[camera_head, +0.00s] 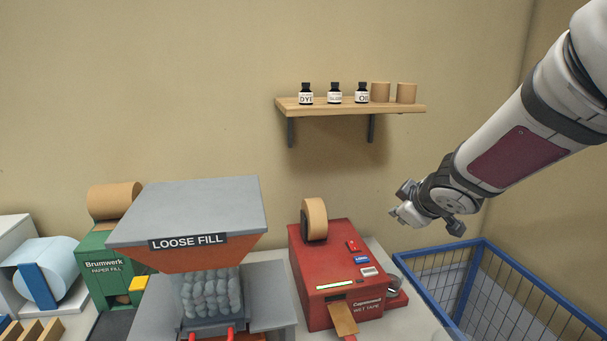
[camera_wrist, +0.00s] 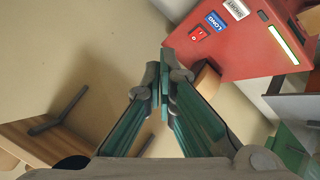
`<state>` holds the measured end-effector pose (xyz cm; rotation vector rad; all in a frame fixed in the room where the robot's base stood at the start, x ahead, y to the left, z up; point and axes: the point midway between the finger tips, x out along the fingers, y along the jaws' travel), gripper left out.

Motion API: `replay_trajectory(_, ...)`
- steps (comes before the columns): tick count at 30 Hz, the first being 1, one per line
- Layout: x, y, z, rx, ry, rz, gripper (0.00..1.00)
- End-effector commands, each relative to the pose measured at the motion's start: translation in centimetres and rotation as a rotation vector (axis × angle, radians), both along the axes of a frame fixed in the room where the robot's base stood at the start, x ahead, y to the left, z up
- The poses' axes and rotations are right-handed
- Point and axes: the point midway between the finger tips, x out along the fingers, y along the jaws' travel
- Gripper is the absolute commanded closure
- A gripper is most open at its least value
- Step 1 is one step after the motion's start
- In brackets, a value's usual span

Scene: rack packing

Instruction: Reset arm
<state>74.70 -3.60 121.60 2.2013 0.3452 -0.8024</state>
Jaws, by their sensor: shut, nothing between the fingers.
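My gripper (camera_head: 403,213) is raised at the right of the head view, in front of the wall and above the blue wire bin. It holds nothing. In the wrist view its green-sided fingers (camera_wrist: 163,72) meet at their tips and are shut. My white and grey arm comes in from the upper right corner of the head view. No object is touching the gripper.
A red wet tape machine (camera_head: 330,262) stands below left of the gripper. A wooden shelf (camera_head: 350,108) with bottles is on the wall. A loose fill hopper (camera_head: 190,215), a green paper machine (camera_head: 105,270) and a blue wire bin (camera_head: 485,243) stand below.

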Motion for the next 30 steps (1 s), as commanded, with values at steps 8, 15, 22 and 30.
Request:
replay_trajectory(8,-10.5,-3.0,6.4,0.122,0.027,-0.377,1.0)
replay_trajectory(15,-21.6,-1.4,6.9,0.317,0.163,-0.582,1.0)
replay_trajectory(22,-29.4,2.3,5.8,0.479,0.308,-0.639,1.0)
replay_trajectory(30,-31.7,3.7,5.3,0.528,0.361,-0.64,1.0)
